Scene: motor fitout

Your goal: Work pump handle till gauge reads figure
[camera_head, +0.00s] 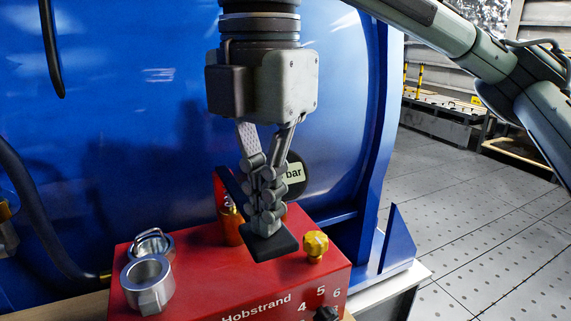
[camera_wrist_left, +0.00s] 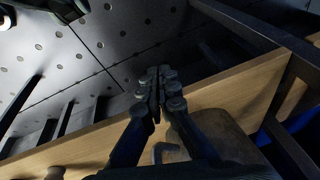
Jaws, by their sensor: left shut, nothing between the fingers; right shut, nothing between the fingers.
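The red pump box (camera_head: 200,290), lettered "Hobstrand", stands in front of a blue tank in the head view. My right gripper (camera_head: 268,236) is shut and empty, pointing down over the box top. It partly covers the round gauge (camera_head: 294,173), which shows "bar"; the needle and reading are hidden. A brass fitting (camera_head: 231,228) stands just left of the fingers, with a red upright piece (camera_head: 221,188) above it. I cannot tell whether this is the pump handle. My left gripper (camera_wrist_left: 158,82) is shut and empty in the left wrist view, above a wooden edge.
A yellow knob (camera_head: 316,245) stands right of my right gripper. A black knob (camera_head: 326,313) sits by printed numbers on the box front. Steel cylinders (camera_head: 147,285) stand at the box's left end, near a dark hose (camera_head: 40,215). Perforated floor (camera_head: 460,220) is open to the right.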

